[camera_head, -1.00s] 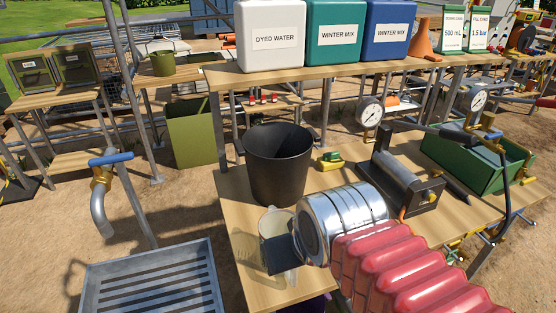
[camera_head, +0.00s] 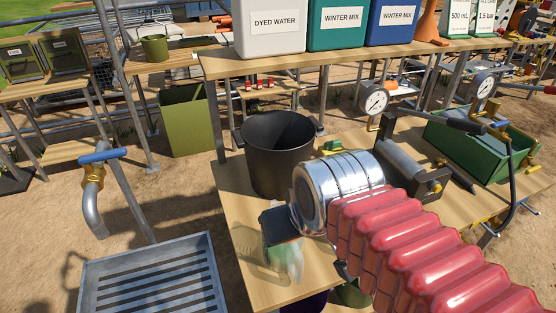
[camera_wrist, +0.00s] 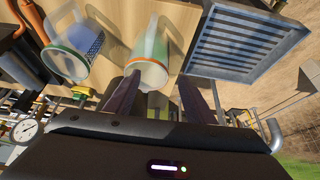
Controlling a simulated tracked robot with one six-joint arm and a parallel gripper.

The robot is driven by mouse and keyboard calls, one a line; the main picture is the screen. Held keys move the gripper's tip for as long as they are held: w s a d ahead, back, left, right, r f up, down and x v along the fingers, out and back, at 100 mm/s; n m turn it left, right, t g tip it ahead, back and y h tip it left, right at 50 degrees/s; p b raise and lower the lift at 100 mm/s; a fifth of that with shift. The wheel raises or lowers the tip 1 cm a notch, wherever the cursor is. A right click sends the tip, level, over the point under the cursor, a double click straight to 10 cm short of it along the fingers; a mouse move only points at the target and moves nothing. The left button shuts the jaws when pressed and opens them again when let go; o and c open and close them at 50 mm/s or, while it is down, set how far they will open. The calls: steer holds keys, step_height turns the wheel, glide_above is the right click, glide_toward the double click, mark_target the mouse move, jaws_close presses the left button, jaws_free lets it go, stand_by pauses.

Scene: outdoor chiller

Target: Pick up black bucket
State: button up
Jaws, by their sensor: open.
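The black bucket (camera_head: 277,160) stands upright and open-topped on the wooden bench, at its left end. My gripper (camera_head: 277,225) is in front of the bucket in the head view, below its rim and apparently apart from it. In the wrist view my gripper (camera_wrist: 159,78) has its two dark fingers spread, with nothing held between them. I cannot make out the bucket in the wrist view.
A second clear jug (camera_wrist: 72,45) stands beside the first. A slatted grey sink (camera_head: 150,278) with a blue-handled tap (camera_head: 95,185) is at left. A shelf (camera_head: 300,62) with labelled containers is behind the bucket. A black press (camera_head: 415,170) and green box (camera_head: 460,135) are at right.

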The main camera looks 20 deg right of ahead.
steer(key=shift+o, duration=0.2)
steer(key=w+r+n, duration=0.2)
steer(key=w+r, duration=0.6)
steer(key=w, duration=0.4)
steer(key=shift+w+d+r+g, duration=0.2)
steer(key=shift+w+r+g, duration=0.1)
steer(key=shift+w, duration=0.05)
steer(key=w+d+r+n, duration=0.1)
steer(key=w+r+n, duration=0.1)
steer(key=w, duration=1.3)
steer(key=shift+w+r+n+y, duration=0.3)
steer(key=shift+r+y, duration=0.1)
steer(key=shift+r, duration=0.35)
steer(key=shift+f, duration=0.1)
glide_toward(243, 142)
steer(key=x, duration=0.2)
steer(key=shift+w+d+f, duration=0.2)
steer(key=shift+w+f, duration=0.05)
steer(key=shift+f, duration=0.1)
steer(key=shift+x, duration=2.65)
steer(key=shift+s+a, duration=0.1)
steer(key=shift+a, duration=0.1)
steer(key=shift+c, duration=0.6)
